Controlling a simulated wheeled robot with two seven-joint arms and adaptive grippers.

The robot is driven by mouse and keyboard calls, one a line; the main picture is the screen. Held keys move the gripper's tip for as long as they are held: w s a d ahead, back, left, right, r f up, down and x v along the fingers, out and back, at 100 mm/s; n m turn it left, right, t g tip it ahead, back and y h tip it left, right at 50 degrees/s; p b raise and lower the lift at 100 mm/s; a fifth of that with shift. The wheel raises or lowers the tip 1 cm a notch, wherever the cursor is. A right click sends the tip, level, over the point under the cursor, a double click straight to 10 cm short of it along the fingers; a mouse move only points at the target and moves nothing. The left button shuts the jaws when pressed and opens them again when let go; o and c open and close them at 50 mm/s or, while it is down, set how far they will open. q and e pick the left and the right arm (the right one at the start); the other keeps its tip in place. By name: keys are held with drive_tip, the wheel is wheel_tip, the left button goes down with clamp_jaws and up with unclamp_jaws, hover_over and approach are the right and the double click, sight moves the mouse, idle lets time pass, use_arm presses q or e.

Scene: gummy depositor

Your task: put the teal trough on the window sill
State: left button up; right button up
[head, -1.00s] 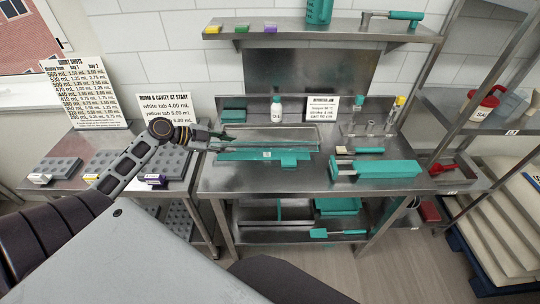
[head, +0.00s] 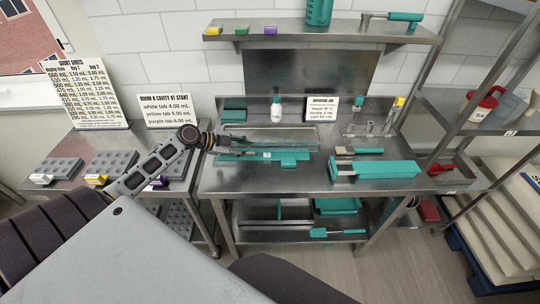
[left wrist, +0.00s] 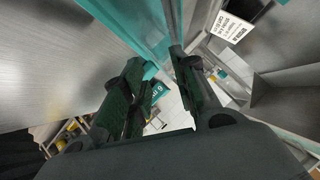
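The teal trough (head: 290,161) lies on the steel bench, long and low, with a small white label on its front. A grey tray-like rim (head: 290,131) shows directly behind it; I cannot tell whether they are one piece. My left gripper (head: 228,146) reaches in from the left at the trough's left end. In the left wrist view its two fingers (left wrist: 160,75) stand apart, with a teal wall (left wrist: 147,28) running up to the gap between the tips. I cannot tell whether they touch it. The window sill (head: 20,92) seems to be the pale ledge below the window. My right gripper is not in view.
A large teal block-like piece (head: 375,169) lies on the bench at the right. A chart (head: 88,93) and another sign (head: 170,111) stand on the left table, with grey moulds in front.

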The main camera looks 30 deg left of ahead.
sight(259, 159)
use_arm(q)
drive_tip(key=shift+w+d+f, duration=0.1)
drive_tip(key=shift+w+d, duration=0.05)
idle(0.3)
drive_tip(key=shift+d+p+x, duration=0.25)
drive_tip(key=shift+p+x, duration=0.4)
drive_tip(key=shift+x, duration=1.65)
drive_tip(key=shift+d, duration=0.1)
drive_tip(key=shift+c, duration=0.4)
clamp_jaws()
